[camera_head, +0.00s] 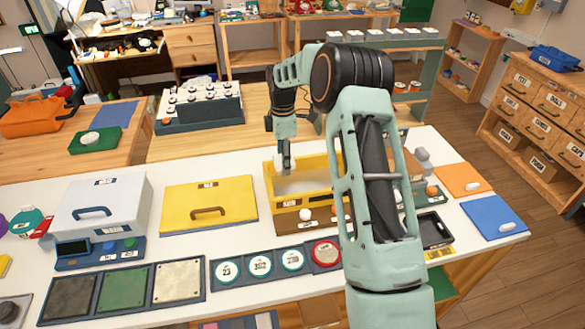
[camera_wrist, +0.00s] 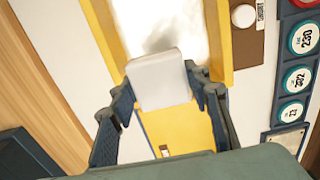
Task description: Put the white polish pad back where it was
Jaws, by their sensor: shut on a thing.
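My gripper (camera_head: 284,158) is shut on a small white block, which I take to be the white polish pad (camera_wrist: 160,78). In the wrist view the pad sits upright between the two dark fingertips of my gripper (camera_wrist: 162,97). The pad is at the left end of an open yellow box (camera_head: 334,171), over or just inside its rim; I cannot tell if it touches. The box has a pale, bright inside, and its yellow wall (camera_wrist: 102,30) shows in the wrist view. My arm hides the box's right part in the head view.
A yellow lid with a handle (camera_head: 240,190) lies left of the box. A white case (camera_head: 100,200) stands farther left. Numbered round dials (camera_head: 263,261) lie in front. A brown strip with a white knob (camera_head: 305,214) fronts the box. Orange (camera_head: 457,181) and blue (camera_head: 488,217) panels lie right.

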